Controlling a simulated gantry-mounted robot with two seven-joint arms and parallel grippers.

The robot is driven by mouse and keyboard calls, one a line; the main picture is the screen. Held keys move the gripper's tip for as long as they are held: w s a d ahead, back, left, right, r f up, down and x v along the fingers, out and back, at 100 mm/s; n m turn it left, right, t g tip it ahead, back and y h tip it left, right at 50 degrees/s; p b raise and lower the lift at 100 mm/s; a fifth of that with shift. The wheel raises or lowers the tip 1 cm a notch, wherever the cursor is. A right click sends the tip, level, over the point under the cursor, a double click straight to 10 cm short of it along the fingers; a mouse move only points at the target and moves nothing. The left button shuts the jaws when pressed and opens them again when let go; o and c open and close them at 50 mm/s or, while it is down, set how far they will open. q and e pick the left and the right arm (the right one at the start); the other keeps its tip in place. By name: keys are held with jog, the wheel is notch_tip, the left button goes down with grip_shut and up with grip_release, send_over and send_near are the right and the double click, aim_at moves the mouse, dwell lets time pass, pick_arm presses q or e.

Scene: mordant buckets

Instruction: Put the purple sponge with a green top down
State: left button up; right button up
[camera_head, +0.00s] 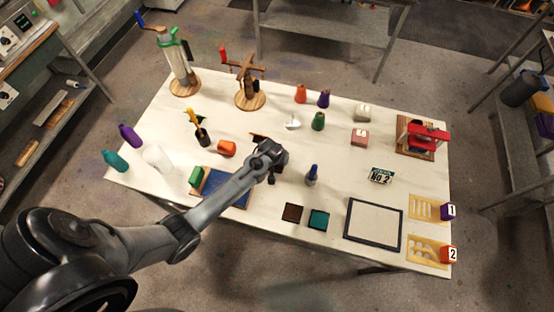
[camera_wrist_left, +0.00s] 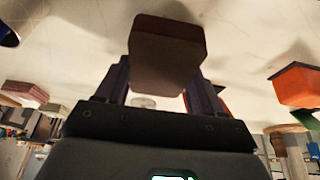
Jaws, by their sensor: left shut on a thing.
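My left gripper (camera_head: 271,177) is over the middle of the white table. In the left wrist view it is shut on a dark brownish-purple block (camera_wrist_left: 167,58), with a finger on each side of it. I take this block to be the purple sponge; no green top shows on it from here. In the head view the block is mostly hidden by the gripper, and I cannot tell whether it touches the table. My right gripper is in neither view.
A blue tray (camera_head: 238,196) with a green block (camera_head: 196,175) lies left of my gripper. A dark blue bottle (camera_head: 312,175) stands close to its right. Brown (camera_head: 292,213) and teal (camera_head: 319,219) pads lie in front. Bare tabletop shows behind the bottle.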

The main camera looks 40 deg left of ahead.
pick_arm(q)
jog(key=shift+f, duration=0.85)
jog(key=shift+f, duration=0.15)
jog(key=o, duration=0.9)
jog(key=shift+o, duration=0.2)
jog(key=shift+d+r, duration=0.1)
jog(key=shift+r, duration=0.45)
jog(key=v, duration=1.1)
jog(key=s+d+r+m, duration=0.2)
jog(key=s+d+r, duration=0.1)
jog(key=s, duration=0.4)
jog(key=s+d+r+m+h, duration=0.1)
jog(key=s+d+r+m, duration=0.1)
jog(key=s, duration=0.5)
jog(key=s+d+r+m+h, duration=0.1)
jog(key=s+d+r+m, duration=0.2)
jog(key=s, duration=0.4)
jog(key=shift+s+d+r, duration=0.25)
jog(key=shift+d+r, duration=0.1)
jog(key=shift+d, duration=0.4)
